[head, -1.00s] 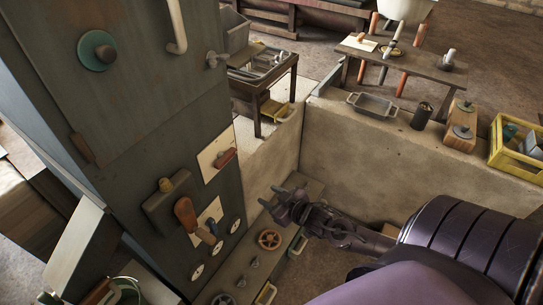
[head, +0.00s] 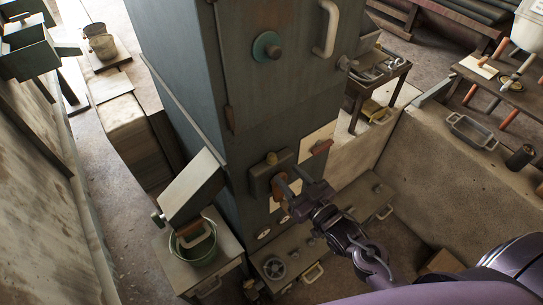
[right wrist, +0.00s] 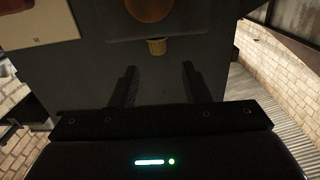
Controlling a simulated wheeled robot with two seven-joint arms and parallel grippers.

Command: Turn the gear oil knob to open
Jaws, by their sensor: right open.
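No readable label shows which control is the gear oil knob. My right gripper (head: 292,181) is open, its fingers pointing at this box, and partly covers the handle. In the right wrist view, the yellow knob (right wrist: 157,46) lies ahead, between the lines of the two spread fingers and beyond their tips. A brown round part (right wrist: 150,8) is cut off at the top edge. Nothing is between the fingers. My left gripper is not in view.
A low ledge with a handwheel (head: 274,268) and pull handles runs along the cabinet's foot. A green bucket (head: 197,248) stands left on a small table. A teal round knob (head: 267,46) is higher on the cabinet. A concrete wall (head: 440,150) bounds the right.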

